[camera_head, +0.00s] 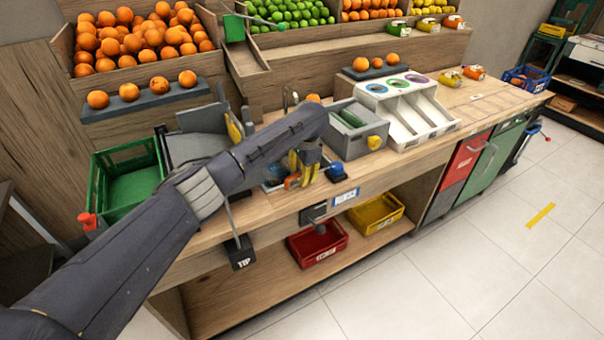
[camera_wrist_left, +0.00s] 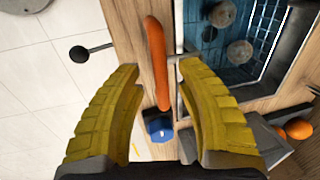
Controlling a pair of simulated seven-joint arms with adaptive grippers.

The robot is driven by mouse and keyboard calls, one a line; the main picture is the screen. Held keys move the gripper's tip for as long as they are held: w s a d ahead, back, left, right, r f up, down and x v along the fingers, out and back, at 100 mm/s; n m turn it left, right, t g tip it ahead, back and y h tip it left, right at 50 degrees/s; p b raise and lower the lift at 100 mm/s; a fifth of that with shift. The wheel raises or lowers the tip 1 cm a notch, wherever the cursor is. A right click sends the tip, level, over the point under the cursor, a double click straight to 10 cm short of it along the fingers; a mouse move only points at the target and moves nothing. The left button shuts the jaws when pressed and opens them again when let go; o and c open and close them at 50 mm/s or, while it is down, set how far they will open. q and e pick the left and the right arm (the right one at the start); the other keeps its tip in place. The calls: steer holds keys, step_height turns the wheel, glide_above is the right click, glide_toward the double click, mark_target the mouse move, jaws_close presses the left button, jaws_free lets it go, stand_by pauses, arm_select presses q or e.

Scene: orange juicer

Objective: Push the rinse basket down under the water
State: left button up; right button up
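My left gripper (camera_head: 304,168) points down over the counter beside the sink area, and my forearm hides much of that area. In the left wrist view its yellow fingers (camera_wrist_left: 160,72) are apart, with an orange handle bar (camera_wrist_left: 155,60) in the gap between them. I cannot tell whether either finger touches the bar. A thin metal rod runs beside the bar at the basin's edge. The blue water basin (camera_wrist_left: 215,65) lies right of the fingers, with a dark grid, seemingly the rinse basket (camera_wrist_left: 212,34), and round greyish things in it. The basket's depth is unclear. My right gripper is not in view.
A blue block (camera_head: 336,172) sits near the counter's front edge, and also shows in the left wrist view (camera_wrist_left: 158,128). A green crate (camera_head: 130,180) is at the left. Red and yellow bins are below.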

arm_select(q)
step_height(320, 180, up, 12)
steer(key=s+d, duration=0.1)
steer(key=s, duration=0.1)
stand_by(0.5)
steer(key=shift+d+f, duration=0.15)
